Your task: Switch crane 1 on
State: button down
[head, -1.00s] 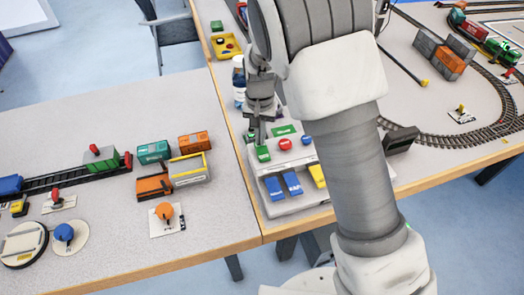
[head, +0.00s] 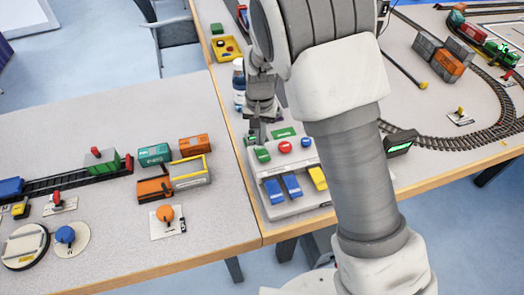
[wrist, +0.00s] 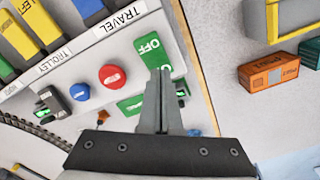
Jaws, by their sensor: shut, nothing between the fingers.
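The control box (head: 300,205) stands at the front edge of the right table. Its green switch (head: 263,155) also shows in the wrist view (wrist: 157,48), with "OFF" readable beside the fingers. A red button (head: 285,146) and a blue button (head: 306,142) sit beside it; a green label plate (head: 284,132) lies behind them. The display (head: 400,142) right of the box is lit green. My gripper (head: 254,130) is shut and empty just behind and above the green switch; it shows in the wrist view (wrist: 164,72). I cannot tell whether it touches.
Blue and yellow keys (head: 283,188) line the box front. A bottle (head: 239,85) stands behind my gripper. Model track, containers (head: 440,55) and a green locomotive (head: 500,50) are at right. The left table holds wagons, containers (head: 188,170) and knobs (head: 165,213).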

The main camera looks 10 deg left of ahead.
aim_at(261, 148)
notch_tip(261, 148, up, 5)
jog(key=p, duration=0.3)
jog(key=shift+r, duration=0.2)
dwell(0.4)
jog(key=s+d+r+t+y, duration=0.1)
jog(key=s+d+r, duration=0.3)
jog(key=d+r, duration=0.4)
jog(key=s+d+r+t+y, duration=0.15)
jog(key=s+d+r, duration=0.3)
jog(key=r, duration=0.55)
jog(key=s+d+r+t+h, duration=0.1)
jog(key=s+d+r, duration=0.1)
jog(key=s+d, duration=0.3)
jog(key=s+d+r+t+h, duration=0.1)
jog(key=s+d+r+t, duration=0.1)
jog(key=s+d, duration=0.3)
jog(key=s, duration=0.3)
jog(key=shift+s+r+n+p, duration=0.35)
jog(key=shift+n+p, duration=0.05)
